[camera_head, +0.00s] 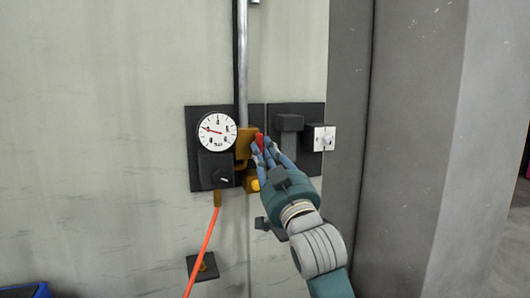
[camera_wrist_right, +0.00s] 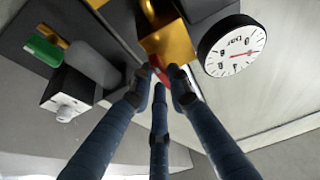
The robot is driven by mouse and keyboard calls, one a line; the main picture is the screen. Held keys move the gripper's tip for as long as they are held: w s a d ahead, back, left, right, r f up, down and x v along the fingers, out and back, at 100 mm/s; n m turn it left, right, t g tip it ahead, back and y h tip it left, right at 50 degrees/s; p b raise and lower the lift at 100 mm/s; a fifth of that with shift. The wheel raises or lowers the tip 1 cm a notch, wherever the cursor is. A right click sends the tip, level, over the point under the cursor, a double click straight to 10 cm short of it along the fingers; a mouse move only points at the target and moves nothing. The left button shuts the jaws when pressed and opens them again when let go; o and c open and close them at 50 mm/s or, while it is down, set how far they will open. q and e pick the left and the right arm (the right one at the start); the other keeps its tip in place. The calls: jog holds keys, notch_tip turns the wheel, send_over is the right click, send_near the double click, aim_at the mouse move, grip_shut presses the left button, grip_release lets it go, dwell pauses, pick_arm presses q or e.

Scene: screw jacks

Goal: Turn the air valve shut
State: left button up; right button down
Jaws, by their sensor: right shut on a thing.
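The air valve has a brass body (camera_head: 244,143) on a dark wall plate, with a red handle (camera_head: 260,141) at its right side. My right gripper (camera_head: 266,153) is at the handle, its blue fingers shut around it. In the right wrist view the red handle (camera_wrist_right: 160,70) shows between the fingertips of my right gripper (camera_wrist_right: 162,85), in front of the brass body (camera_wrist_right: 168,42). The fingers hide much of the handle, so its exact angle is hard to tell. My left gripper is not in view.
A round white pressure gauge (camera_head: 217,131) sits left of the valve; a dark regulator (camera_head: 216,169) with an orange hose (camera_head: 203,250) is below it. A metal pipe (camera_head: 242,50) rises above. A dark block (camera_head: 290,123) and white switch box (camera_head: 320,138) are close on the right.

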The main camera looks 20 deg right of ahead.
jog(key=shift+r, duration=0.1)
jog(key=c, duration=1.6)
grip_release()
jog(key=shift+c, duration=0.2)
jog(key=v, duration=1.2)
